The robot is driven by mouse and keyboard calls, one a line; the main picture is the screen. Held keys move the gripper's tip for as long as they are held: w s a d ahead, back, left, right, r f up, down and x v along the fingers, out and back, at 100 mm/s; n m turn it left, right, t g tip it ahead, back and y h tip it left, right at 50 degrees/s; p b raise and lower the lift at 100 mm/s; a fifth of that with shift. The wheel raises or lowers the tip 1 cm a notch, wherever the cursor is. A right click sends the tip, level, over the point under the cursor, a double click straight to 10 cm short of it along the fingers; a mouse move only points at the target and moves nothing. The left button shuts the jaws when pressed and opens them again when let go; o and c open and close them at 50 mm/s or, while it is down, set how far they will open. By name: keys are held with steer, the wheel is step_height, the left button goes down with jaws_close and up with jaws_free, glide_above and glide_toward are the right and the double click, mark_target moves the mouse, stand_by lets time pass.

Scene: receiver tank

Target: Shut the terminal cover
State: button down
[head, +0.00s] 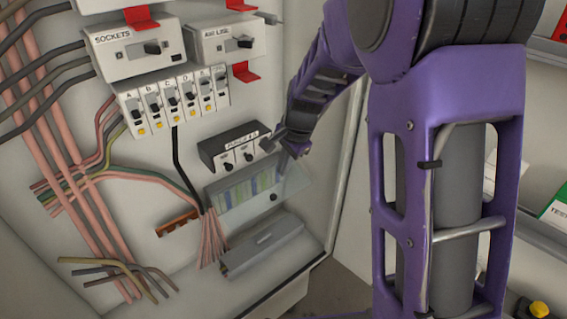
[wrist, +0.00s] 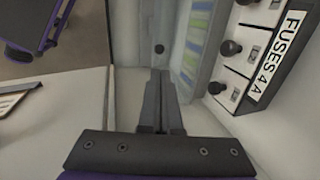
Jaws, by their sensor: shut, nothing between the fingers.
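The terminal cover (head: 291,187) is a clear pane with a small black knob, in front of a strip of green, blue and yellow terminals (head: 240,190). It seems to stand out from the strip at an angle; its exact opening is hard to tell. In the wrist view the knob (wrist: 159,48) lies just beyond my fingertips, with the coloured terminals (wrist: 196,42) to its right. My gripper (head: 285,163) is shut and empty at the cover's upper right part. I cannot tell whether it touches the pane.
The fuse block labelled FUSES 4A (head: 236,147) sits just above the cover, close to my gripper. A grey box (head: 262,248) lies below. Pink wires (head: 210,238) run in at the left. The cabinet's side wall (head: 338,175) is close on the right.

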mark_target(273, 195)
steer(key=x, duration=1)
steer(key=shift+w+a+f+b, duration=0.1)
steer(key=shift+w+f+b, duration=0.05)
steer(key=shift+f+b, duration=0.2)
steer(key=shift+f, duration=0.1)
